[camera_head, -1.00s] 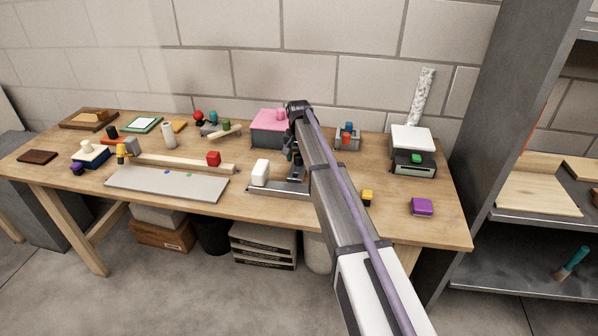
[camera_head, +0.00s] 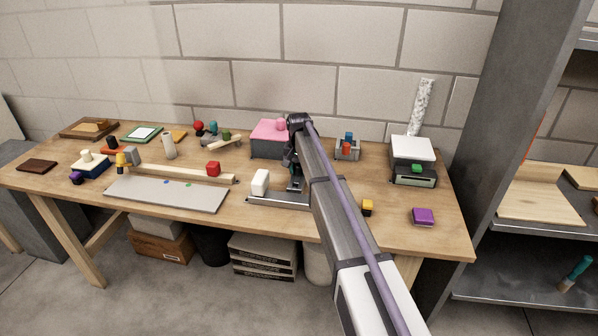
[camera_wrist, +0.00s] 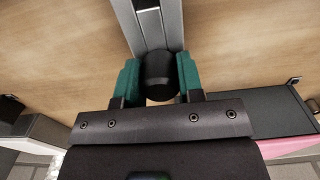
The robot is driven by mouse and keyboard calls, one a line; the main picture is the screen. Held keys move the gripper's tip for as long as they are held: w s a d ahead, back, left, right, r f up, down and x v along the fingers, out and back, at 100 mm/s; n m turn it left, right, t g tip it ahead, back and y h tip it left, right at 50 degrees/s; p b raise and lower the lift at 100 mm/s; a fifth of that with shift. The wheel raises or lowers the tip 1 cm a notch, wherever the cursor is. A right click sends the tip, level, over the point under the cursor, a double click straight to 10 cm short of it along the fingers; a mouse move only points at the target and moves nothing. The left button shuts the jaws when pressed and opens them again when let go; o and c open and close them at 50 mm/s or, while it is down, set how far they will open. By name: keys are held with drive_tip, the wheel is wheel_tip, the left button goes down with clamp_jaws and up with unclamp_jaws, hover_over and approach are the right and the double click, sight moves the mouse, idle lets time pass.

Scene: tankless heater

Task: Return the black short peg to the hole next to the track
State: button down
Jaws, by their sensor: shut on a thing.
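The black short peg (camera_wrist: 159,76) shows in the wrist view as a dark round cylinder between two teal fingers. My gripper (camera_wrist: 158,72) is shut on it. The grey metal track (camera_wrist: 152,22) runs up from just beyond the peg to the top edge. In the head view the track (camera_head: 278,201) lies near the table's front edge, with a white block (camera_head: 260,182) standing at its left end. My gripper (camera_head: 295,184) is partly hidden by my arm, just behind the track. The hole is not visible, and I cannot tell whether the peg touches anything below.
A grey box with a pink top (camera_head: 270,138) stands behind my gripper. A small grey holder with coloured pegs (camera_head: 347,149) is to its right. A yellow block (camera_head: 367,207) and a purple block (camera_head: 423,216) lie at the front right. A long grey plate (camera_head: 165,193) lies left.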

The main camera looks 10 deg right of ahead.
sight(295, 169)
drive_tip(key=shift+r+p, duration=3.5)
drive_tip(key=shift+r, duration=0.1)
drive_tip(key=shift+f, duration=0.1)
drive_tip(key=s+a+r+p, duration=0.2)
drive_tip(key=s+r+p, duration=0.3)
drive_tip(key=s+r, duration=0.1)
wheel_tip(295, 169, down, 6)
drive_tip(key=b, duration=0.5)
drive_tip(key=shift+w, duration=0.25)
drive_tip(key=shift+a, duration=0.1)
drive_tip(key=shift+f+b, duration=1.65)
drive_tip(key=shift+b, duration=0.1)
